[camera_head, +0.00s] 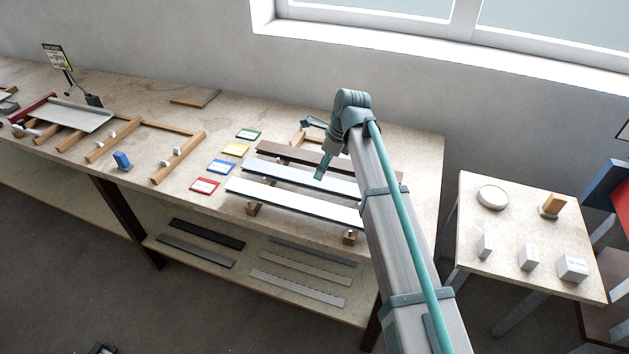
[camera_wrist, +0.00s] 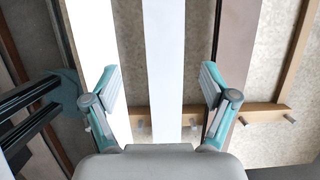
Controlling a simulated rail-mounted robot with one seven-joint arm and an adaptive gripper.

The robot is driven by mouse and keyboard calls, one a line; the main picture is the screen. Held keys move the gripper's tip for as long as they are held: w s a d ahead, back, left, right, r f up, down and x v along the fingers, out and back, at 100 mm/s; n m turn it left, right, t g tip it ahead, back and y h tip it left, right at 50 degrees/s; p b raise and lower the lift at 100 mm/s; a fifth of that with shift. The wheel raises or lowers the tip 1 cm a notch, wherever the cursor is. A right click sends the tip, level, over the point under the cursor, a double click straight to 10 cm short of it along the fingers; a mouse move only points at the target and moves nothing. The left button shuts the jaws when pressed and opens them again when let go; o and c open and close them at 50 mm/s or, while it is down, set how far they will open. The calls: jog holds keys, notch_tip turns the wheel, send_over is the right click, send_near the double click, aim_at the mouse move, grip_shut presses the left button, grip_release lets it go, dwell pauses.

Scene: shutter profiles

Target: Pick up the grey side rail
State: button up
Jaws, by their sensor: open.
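Several long profiles lie side by side on a wooden rack on the bench. They are a brown one (camera_head: 275,152), a pale grey-white one (camera_head: 283,172) in the middle and a white one (camera_head: 280,201) in front. I cannot tell for sure which is the grey side rail. My gripper (camera_head: 312,150) is open above the rack. In the wrist view its fingers (camera_wrist: 160,84) straddle the pale middle profile (camera_wrist: 165,50), with the white one (camera_wrist: 92,30) to the left and the brown one (camera_wrist: 236,40) to the right. Nothing is between the fingers; their height above the profiles is unclear.
More profiles, including a grey one (camera_head: 196,250) and a dark one (camera_head: 208,233), lie on the lower shelf. Coloured cards (camera_head: 221,167) lie left of the rack. A wooden frame (camera_head: 179,157) stands further left. A small table (camera_head: 470,225) is at right.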

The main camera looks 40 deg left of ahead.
aim_at(316, 182)
jog(key=shift+w+a+p+x, duration=0.15)
jog(key=shift+p+x, duration=0.5)
jog(key=shift+x, duration=1.15)
jog(key=shift+w+a+p+x, duration=0.15)
jog(key=shift+p+x, duration=0.45)
jog(key=shift+x, duration=1.15)
jog(key=c, duration=1.4)
jog(key=shift+r, duration=0.15)
